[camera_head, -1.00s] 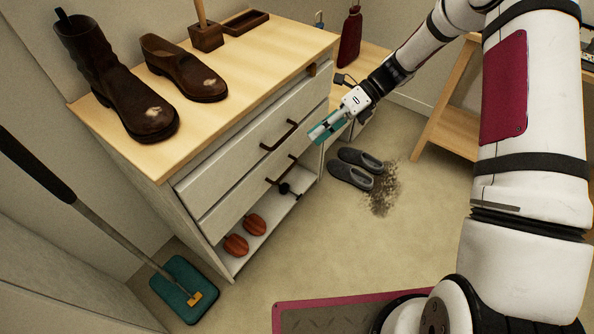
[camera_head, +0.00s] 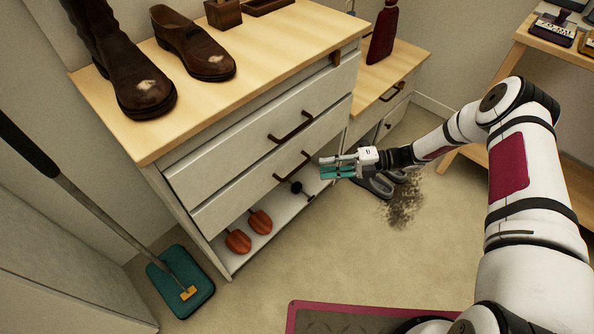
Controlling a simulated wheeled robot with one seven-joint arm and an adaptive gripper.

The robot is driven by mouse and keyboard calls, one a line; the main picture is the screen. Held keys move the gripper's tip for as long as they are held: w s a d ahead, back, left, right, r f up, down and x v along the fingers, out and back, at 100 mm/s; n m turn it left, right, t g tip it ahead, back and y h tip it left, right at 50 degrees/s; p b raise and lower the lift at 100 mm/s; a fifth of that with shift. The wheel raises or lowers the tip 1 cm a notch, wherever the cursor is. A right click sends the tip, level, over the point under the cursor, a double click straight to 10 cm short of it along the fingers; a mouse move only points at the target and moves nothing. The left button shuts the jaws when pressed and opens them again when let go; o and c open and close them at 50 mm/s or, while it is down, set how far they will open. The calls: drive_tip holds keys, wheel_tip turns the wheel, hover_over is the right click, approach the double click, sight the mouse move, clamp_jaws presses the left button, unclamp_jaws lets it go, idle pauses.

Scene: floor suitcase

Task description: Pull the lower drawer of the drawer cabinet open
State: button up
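The white drawer cabinet (camera_head: 153,182) has a pale wood top and stands at the left. Its lower drawer (camera_head: 240,196) looks shut, its front about flush with the upper drawer (camera_head: 228,164). The lower drawer's dark bar handle (camera_head: 292,165) is in plain view. My gripper (camera_head: 322,167) is to the right of this handle, with its fingers pointing left toward it. A small gap shows between the fingertips and the handle in the picture. The teal-padded fingers look apart, with nothing between them.
An open shelf under the drawers holds red-brown wooden pieces (camera_head: 260,222) and a dark knobbed item (camera_head: 297,187). Grey slippers (camera_head: 378,186) and a dirt patch (camera_head: 404,204) lie behind my gripper. A teal-headed mop (camera_head: 180,285) stands at left.

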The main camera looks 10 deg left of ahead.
sight(296, 170)
drive_tip(key=a, duration=0.3)
drive_tip(key=s+a+f+b, duration=0.1)
drive_tip(key=a, duration=0.5)
drive_tip(key=shift+s+a+f, duration=0.15)
drive_tip(key=shift+a, duration=0.15)
clamp_jaws()
